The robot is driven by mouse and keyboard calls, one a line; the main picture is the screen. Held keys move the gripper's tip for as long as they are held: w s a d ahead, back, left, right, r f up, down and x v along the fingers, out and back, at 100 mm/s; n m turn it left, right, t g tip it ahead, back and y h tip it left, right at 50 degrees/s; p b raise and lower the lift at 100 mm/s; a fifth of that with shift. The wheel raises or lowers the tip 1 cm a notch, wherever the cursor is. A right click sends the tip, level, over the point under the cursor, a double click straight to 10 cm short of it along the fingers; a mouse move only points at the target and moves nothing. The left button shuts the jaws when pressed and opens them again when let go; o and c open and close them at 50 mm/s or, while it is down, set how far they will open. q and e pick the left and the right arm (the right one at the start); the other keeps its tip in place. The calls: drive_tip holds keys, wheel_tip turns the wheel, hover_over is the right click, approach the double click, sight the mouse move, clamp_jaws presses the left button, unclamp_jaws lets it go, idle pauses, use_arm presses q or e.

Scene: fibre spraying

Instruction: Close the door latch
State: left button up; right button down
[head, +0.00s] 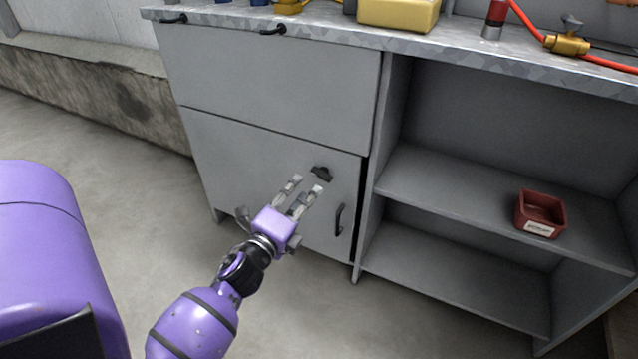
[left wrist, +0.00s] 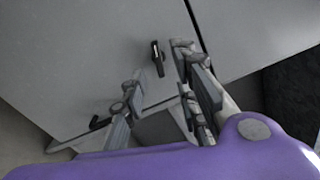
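The grey cabinet door (head: 240,160) is at the lower left of the cabinet, with a dark gap along its right edge. A small black latch (head: 321,173) sits near its upper right. A black handle (head: 339,219) is below and right of the latch. My left gripper (head: 307,185) is open and empty, its fingertips just in front of the latch. Contact cannot be told. My right gripper is not in view.
Open shelves stand right of the door, with a red bin (head: 541,213) on the middle shelf. The worktop (head: 350,35) above holds a yellow box (head: 398,12), a brass valve (head: 567,44) and a red hose (head: 605,63). The floor in front is clear.

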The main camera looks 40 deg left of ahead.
sight(318, 176)
use_arm(q)
drive_tip(key=b+x, duration=0.1)
drive_tip(key=x, duration=0.2)
drive_tip(key=b+x, duration=0.1)
drive_tip(key=x, duration=0.3)
drive_tip(key=shift+w+f, duration=0.2)
drive_tip(key=shift+w, duration=0.1)
drive_tip(key=shift+a, duration=0.1)
clamp_jaws()
